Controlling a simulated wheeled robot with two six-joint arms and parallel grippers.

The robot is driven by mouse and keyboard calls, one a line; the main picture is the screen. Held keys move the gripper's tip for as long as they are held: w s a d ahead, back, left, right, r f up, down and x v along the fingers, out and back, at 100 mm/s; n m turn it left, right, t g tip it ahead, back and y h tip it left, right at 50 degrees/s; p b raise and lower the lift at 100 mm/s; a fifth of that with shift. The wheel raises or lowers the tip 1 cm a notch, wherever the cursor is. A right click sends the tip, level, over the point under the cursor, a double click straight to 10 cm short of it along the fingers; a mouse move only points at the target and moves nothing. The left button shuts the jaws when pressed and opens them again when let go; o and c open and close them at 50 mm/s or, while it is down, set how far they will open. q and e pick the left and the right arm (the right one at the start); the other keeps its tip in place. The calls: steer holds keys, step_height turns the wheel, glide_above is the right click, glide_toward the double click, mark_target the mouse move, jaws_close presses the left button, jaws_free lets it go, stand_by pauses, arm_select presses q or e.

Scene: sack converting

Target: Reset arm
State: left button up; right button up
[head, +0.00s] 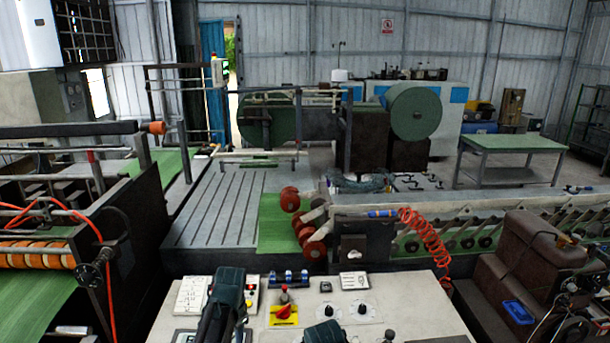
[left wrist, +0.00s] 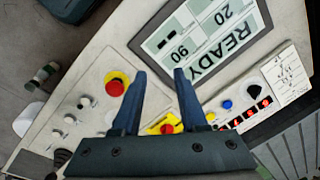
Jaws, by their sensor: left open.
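My left gripper (left wrist: 158,73) is open and empty in the left wrist view, above a pale control panel (left wrist: 90,112). A yellow control with a red centre (left wrist: 166,128) shows between and behind its fingers, partly hidden. A red button with a yellow ring (left wrist: 117,83) lies beside the left finger. I cannot tell whether the fingers touch anything. In the head view my dark left arm covers part of the panel (head: 425,305). A red-handled control on a yellow plate (head: 284,313) stands right of that arm.
A display reading READY, 20 and 90 (left wrist: 203,35) is set in the panel. A coiled orange hose (head: 428,235) hangs beyond the panel's right side. Machinery stands behind.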

arm_select(q)
steer(key=s+d+f+n+b, duration=0.1)
steer(key=s+d+f+b, duration=0.3)
steer(key=s, duration=0.5)
steer(key=s+d+f+n+g+b, duration=0.1)
steer(key=s+d+f+b, duration=0.3)
steer(key=s+d, duration=0.5)
steer(key=shift+d+f+n, duration=0.3)
steer(key=shift+f+n, duration=0.2)
steer(key=shift+f, duration=0.25)
